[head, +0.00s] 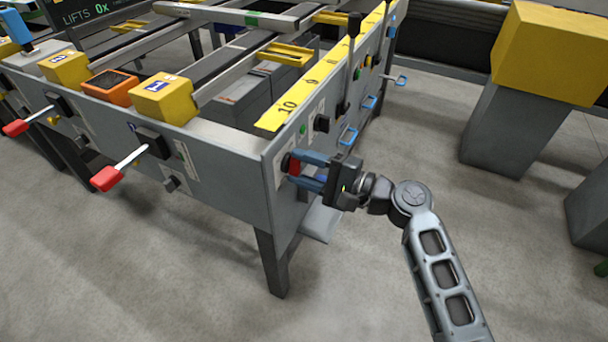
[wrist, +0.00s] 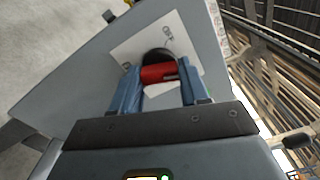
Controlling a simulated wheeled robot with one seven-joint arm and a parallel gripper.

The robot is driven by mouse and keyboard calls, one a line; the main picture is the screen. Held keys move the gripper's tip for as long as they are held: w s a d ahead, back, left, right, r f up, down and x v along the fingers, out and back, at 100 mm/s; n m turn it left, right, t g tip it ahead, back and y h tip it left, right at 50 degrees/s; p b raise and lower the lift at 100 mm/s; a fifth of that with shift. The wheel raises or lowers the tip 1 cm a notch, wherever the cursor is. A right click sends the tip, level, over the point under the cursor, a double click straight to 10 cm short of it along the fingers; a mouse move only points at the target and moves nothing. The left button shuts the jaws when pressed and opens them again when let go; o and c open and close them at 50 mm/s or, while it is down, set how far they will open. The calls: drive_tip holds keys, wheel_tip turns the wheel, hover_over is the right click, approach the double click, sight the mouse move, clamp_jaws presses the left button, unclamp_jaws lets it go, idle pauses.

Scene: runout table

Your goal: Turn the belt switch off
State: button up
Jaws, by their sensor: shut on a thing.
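The belt switch (wrist: 158,73) is a red knob on a dark round base, set on a white label plate (wrist: 135,45) with small printed marks. It sits on the grey end panel of the runout table, near the panel's left corner in the head view (head: 294,164). My gripper (head: 298,171) reaches it from the right. Its two blue fingers stand on either side of the red knob in the wrist view (wrist: 160,88) and are shut on it. The fingers hide part of the knob, and I cannot read which position it points to.
Red-tipped levers (head: 107,178) stick out from the adjoining panel. A yellow-topped grey block (head: 540,60) stands at right. The floor around my arm is clear.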

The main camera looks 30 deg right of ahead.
drive_tip(key=shift+f+n+b, duration=0.15)
drive_tip(key=shift+n+b, duration=5.75)
drive_tip(key=shift+n, duration=0.5)
drive_tip(key=o, duration=1.1)
drive_tip(key=shift+c, duration=0.2)
